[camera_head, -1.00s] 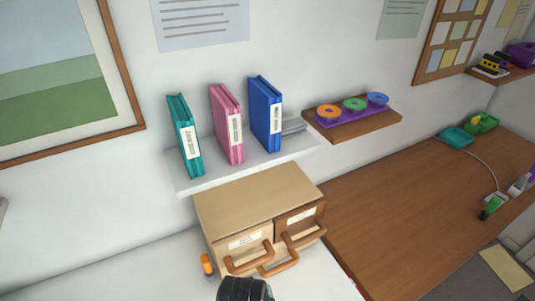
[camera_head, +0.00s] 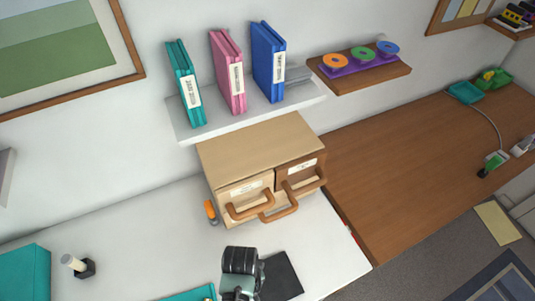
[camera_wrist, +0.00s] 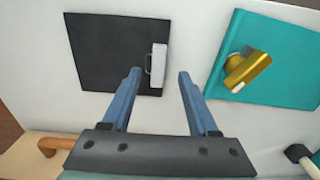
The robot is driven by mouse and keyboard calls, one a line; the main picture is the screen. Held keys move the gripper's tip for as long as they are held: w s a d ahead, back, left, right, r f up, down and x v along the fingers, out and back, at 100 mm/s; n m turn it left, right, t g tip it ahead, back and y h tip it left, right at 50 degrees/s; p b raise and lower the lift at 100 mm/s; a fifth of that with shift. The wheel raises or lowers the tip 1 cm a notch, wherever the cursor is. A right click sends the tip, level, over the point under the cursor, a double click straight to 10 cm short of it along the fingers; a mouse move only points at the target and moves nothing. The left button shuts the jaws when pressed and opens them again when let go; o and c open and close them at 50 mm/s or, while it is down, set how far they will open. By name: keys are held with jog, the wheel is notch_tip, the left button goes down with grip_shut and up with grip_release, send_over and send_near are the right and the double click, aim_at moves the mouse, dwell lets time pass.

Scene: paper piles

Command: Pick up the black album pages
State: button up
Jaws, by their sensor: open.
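The black album pages (camera_wrist: 105,45) lie flat as a dark square on the white desk, at the upper left in the wrist view. In the head view the black pages (camera_head: 284,274) show at the bottom, partly hidden by my arm. A small pale piece with a thin handle (camera_wrist: 158,65) sits at their right edge. My gripper (camera_wrist: 160,78) is open and empty. Its blue-grey fingers point toward the pages' right edge, with the left finger overlapping them in the picture. The height above the desk is hard to tell.
A teal sheet (camera_wrist: 285,60) with a gold clip-like piece (camera_wrist: 245,70) lies right of the black pages. A wooden drawer box (camera_head: 262,150) with brown handles stands behind. A shelf (camera_head: 250,117) holds binders. A black-based stamp-like object (camera_head: 82,266) stands at left.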

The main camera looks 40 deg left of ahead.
aim_at(271, 281)
jog(key=shift+w+a+f, duration=0.1)
jog(key=shift+w+f, duration=0.1)
jog(key=shift+f, duration=1.65)
grip_shut()
